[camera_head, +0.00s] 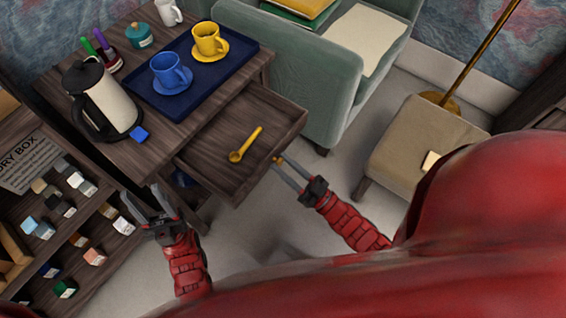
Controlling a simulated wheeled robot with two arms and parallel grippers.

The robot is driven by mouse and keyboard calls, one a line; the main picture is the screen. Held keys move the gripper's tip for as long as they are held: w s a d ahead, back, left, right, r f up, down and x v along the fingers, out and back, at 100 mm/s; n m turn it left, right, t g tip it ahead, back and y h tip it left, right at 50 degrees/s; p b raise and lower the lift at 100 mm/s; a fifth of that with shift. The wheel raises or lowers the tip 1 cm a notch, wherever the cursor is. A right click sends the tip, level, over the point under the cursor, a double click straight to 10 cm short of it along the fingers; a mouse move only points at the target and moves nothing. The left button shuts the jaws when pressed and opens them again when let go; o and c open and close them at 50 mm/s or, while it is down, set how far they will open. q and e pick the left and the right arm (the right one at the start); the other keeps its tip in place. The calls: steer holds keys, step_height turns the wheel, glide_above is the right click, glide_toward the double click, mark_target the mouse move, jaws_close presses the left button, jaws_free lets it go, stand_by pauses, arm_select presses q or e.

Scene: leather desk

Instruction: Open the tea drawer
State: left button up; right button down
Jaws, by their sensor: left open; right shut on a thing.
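The tea drawer (218,172) is pulled out from the wooden table and stands well open. A yellow spoon (245,144) lies inside it, and the rest of its floor looks bare. My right gripper (281,163) is at the drawer's front, shut on the small brass-coloured knob (277,159). My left gripper (145,202) is open and empty, to the left of the drawer and below the table edge, apart from both.
The table (172,140) carries a kettle (106,105), a blue tray (224,74) with a blue cup (170,72) and a yellow cup (209,41). A shelf (88,222) with small boxes stands at left. A green armchair (312,85) and footstool (424,140) stand at right.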

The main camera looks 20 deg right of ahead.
steer(key=c, duration=0.6)
jaws_free()
steer(key=p+v, duration=0.1)
steer(key=v, duration=1.6)
steer(key=shift+s+d+f, duration=0.1)
steer(key=shift+s, duration=0.1)
